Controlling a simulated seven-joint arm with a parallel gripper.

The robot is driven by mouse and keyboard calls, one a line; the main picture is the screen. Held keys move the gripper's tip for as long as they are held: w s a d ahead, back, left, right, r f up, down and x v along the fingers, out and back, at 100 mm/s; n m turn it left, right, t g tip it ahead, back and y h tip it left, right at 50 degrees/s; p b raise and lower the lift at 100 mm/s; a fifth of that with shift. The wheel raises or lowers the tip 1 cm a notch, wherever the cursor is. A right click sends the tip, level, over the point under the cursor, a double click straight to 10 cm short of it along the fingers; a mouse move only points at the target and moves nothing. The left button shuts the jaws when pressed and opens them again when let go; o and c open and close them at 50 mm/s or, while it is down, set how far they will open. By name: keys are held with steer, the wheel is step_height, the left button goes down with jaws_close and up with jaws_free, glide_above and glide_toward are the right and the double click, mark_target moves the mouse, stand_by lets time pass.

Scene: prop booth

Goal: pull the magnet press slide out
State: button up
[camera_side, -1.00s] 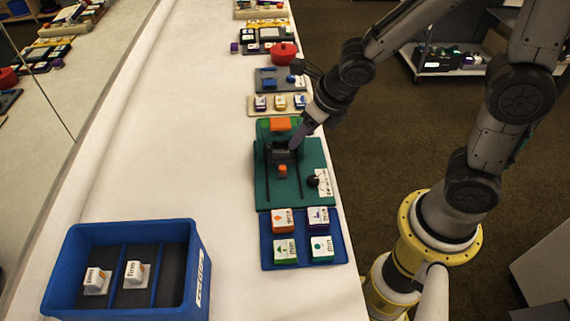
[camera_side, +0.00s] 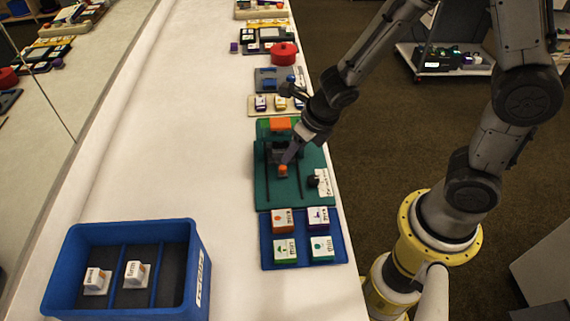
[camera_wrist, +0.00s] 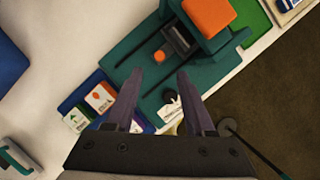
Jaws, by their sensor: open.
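A small orange knob (camera_side: 283,169) stands between the rails, in front of the head. In the wrist view the knob (camera_wrist: 159,56) sits near a dark slide strip (camera_wrist: 178,40), with the press's orange block (camera_wrist: 209,15) at the upper right. My gripper (camera_wrist: 158,75) is open and empty. Its fingertips point towards the knob, one to each side of it in the picture; contact cannot be told. In the side view my gripper (camera_side: 288,160) is just above the knob.
A black round knob (camera_side: 312,181) and a white label are at the base's right. A blue tray (camera_side: 301,255) with several labelled blocks lies in front. A blue divided bin (camera_side: 70,262) stands at lower left. The white table is clear left of the press.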

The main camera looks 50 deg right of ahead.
mark_target(283, 167)
steer(key=shift+x, duration=4.3)
jaws_close()
